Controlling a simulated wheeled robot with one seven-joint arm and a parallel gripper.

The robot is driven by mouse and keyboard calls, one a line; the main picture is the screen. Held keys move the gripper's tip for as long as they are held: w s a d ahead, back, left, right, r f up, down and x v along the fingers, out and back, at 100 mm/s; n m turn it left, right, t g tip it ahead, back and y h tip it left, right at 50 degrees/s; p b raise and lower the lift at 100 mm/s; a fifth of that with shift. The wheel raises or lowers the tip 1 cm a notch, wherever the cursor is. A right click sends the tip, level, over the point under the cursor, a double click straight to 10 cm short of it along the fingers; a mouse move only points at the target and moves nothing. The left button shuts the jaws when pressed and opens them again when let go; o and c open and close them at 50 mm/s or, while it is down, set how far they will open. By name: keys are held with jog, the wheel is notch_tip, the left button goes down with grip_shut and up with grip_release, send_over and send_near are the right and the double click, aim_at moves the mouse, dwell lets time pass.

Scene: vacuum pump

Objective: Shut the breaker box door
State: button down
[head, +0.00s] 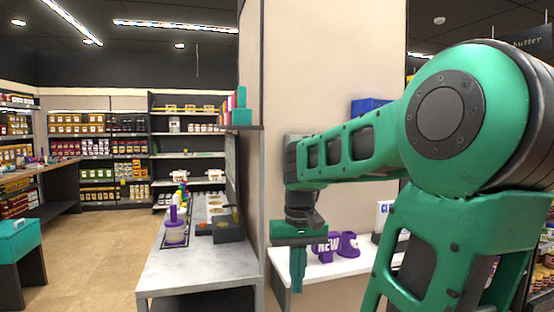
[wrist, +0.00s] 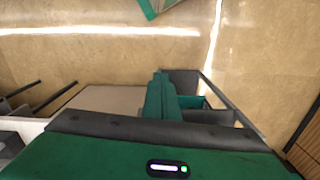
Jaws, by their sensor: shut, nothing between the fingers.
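No breaker box or door can be made out for certain. A narrow grey panel (head: 231,163) shows nearly edge-on on the left side of the beige pillar; I cannot tell whether it is the box. My gripper (head: 298,285) hangs fingers down in front of the pillar, to the right of the grey counter. Its green fingers are together and empty. In the wrist view the shut fingers (wrist: 160,97) point away over the floor, and no door or handle shows near them.
The grey counter (head: 190,262) holds a purple-topped container (head: 175,228) and a dark box (head: 229,229). Stocked shelves stand at the back. The floor (head: 110,225) at left is open.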

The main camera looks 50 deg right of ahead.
jog(key=w+d+r+m+h, duration=0.2)
jog(key=w+d+r+h, duration=0.1)
jog(key=w+d+r, duration=1.05)
jog(key=w+a+r+h, duration=0.2)
jog(key=w+a+r, duration=0.1)
jog(key=r, duration=0.4)
jog(key=w+a+r+h, duration=0.1)
jog(key=w+a+r, duration=0.1)
jog(key=r, duration=0.5)
jog(key=w+a+r+h, duration=0.2)
jog(key=w+a+r, duration=0.1)
jog(key=r, duration=0.4)
jog(key=s+d+f, duration=0.2)
jog(key=d+f, duration=0.5)
jog(key=d, duration=0.2)
jog(key=shift+s+f, duration=0.35)
jog(key=shift+s+n, duration=0.1)
jog(key=shift+n, duration=0.2)
